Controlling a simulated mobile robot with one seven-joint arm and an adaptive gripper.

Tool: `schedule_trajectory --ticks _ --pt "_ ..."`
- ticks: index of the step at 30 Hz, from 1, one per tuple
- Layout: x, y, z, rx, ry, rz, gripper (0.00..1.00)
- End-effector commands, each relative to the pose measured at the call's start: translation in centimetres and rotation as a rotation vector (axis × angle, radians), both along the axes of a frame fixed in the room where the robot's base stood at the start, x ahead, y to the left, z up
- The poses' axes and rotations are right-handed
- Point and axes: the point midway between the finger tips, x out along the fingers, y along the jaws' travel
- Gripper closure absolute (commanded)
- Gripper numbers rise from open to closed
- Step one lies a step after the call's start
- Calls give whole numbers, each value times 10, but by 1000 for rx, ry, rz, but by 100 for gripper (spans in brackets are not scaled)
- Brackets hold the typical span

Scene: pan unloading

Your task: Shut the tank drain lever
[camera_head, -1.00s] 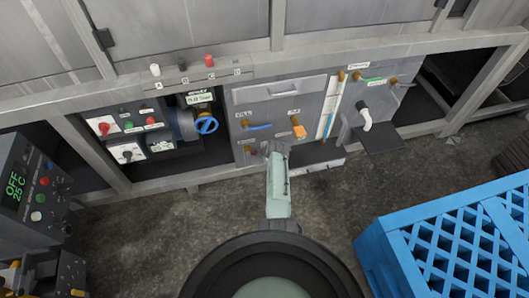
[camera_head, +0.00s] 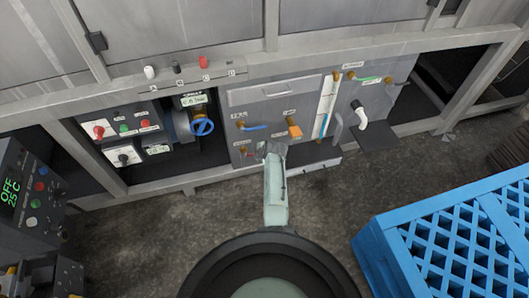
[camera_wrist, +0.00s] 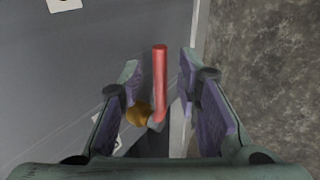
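A red lever (camera_wrist: 160,80) with a brass fitting (camera_wrist: 138,114) at its base shows in the wrist view, in front of a grey panel. I take it for the tank drain lever, but its label is not readable. My gripper (camera_wrist: 159,64) is open, with one finger on each side of the red lever. I cannot tell whether either finger touches it. In the head view my gripper (camera_head: 272,149) is at the lower part of the grey valve panel (camera_head: 275,112), and the lever is mostly hidden there.
A blue-handled valve (camera_head: 256,127), an orange handle (camera_head: 294,131) and a white spout (camera_head: 361,116) are on the panel close by. A blue wheel valve (camera_head: 202,126) is to the left. A blue crate (camera_head: 385,241) stands at lower right. The floor between is clear.

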Motion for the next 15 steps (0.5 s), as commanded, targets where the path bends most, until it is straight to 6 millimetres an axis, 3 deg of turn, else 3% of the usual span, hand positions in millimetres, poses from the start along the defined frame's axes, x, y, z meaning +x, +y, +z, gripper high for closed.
schedule_trajectory --ticks 15 --pt "-46 -19 69 0 -2 -3 69"
